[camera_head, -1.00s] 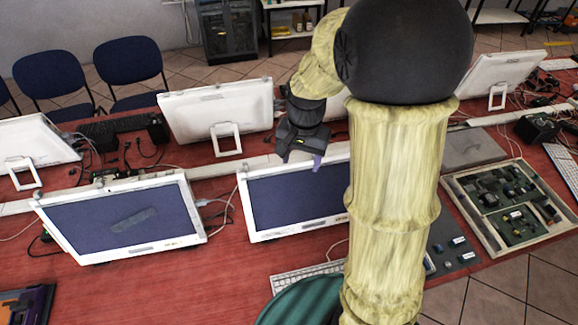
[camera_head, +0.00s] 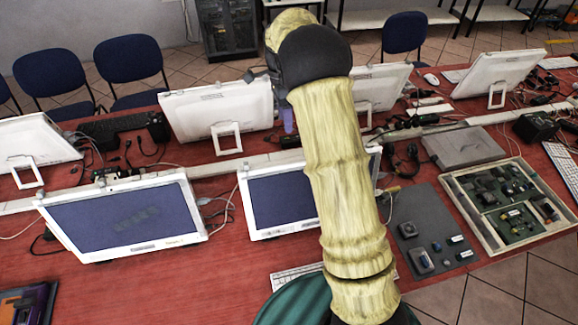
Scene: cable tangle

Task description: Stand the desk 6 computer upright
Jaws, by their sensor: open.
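Several white all-in-one computers stand on the red desk; no label shows which one is desk 6. A front computer (camera_head: 120,215) leans back at left, its dark screen facing me. A second front computer (camera_head: 265,203) beside it is partly hidden by my arm. Behind them, a computer (camera_head: 218,108) shows its white back and stand, and another (camera_head: 383,88) is partly covered by my arm. My gripper (camera_head: 287,121) is mostly hidden behind my arm; only a purplish fingertip shows, near the back row. It is open, and no object shows in it.
More computers stand at far left (camera_head: 35,150) and far right (camera_head: 497,72). A wooden tray (camera_head: 462,200) of circuit boards, a grey mat (camera_head: 408,205) and a flat grey box (camera_head: 462,147) lie at right. Cables lie loose between the rows.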

